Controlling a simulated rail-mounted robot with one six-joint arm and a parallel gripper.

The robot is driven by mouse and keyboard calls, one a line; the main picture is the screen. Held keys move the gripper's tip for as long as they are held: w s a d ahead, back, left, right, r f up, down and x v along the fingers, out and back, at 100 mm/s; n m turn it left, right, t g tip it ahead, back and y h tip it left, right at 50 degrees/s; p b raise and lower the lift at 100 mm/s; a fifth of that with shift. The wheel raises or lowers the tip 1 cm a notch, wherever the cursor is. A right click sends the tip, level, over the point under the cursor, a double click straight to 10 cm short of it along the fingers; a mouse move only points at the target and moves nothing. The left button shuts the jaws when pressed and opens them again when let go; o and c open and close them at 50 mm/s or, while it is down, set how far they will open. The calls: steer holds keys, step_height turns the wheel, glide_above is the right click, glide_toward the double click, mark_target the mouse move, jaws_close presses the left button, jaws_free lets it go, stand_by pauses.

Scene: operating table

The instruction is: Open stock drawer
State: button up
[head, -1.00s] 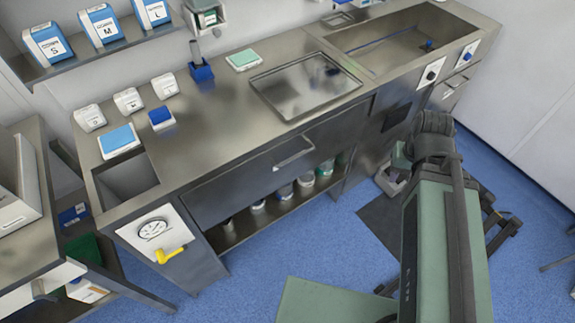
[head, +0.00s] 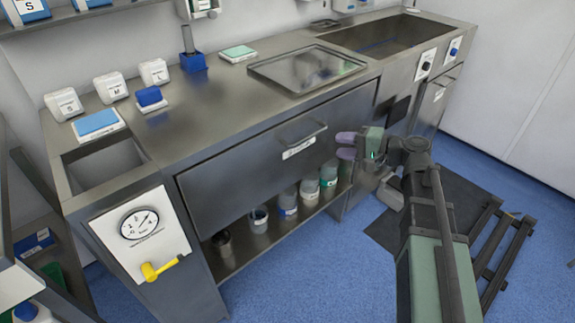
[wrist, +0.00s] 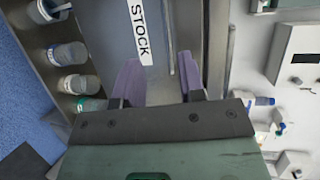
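The stock drawer (head: 235,165) has a wide grey metal front under the worktop and looks closed. Its bar handle (head: 302,131) sits near the top edge, with a white label (head: 298,149) just below. In the wrist view the label (wrist: 140,30) reads STOCK, and the thin bar beside it (wrist: 171,35) looks like the handle. My gripper (head: 346,146) has purple fingers and is just right of the handle in the head view, in front of the drawer. In the wrist view its fingers (wrist: 158,78) are apart and empty, pointing towards the label and handle.
An open shelf (head: 265,235) with several lidded jars lies below the drawer. A panel with a gauge (head: 140,225) and yellow lever stands at left. A steel tray (head: 305,68) lies on the worktop. The blue floor (head: 310,275) before the drawer is clear.

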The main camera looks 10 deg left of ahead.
mark_target(308, 138)
steer(key=x, duration=0.3)
steer(key=b+x, duration=0.1)
steer(key=x, duration=0.3)
steer(key=b+x, duration=0.1)
steer(key=x, duration=0.2)
steer(key=shift+w+a+r, duration=0.2)
steer(key=shift+w+r, duration=0.15)
steer(key=shift+w, duration=0.1)
jaws_close()
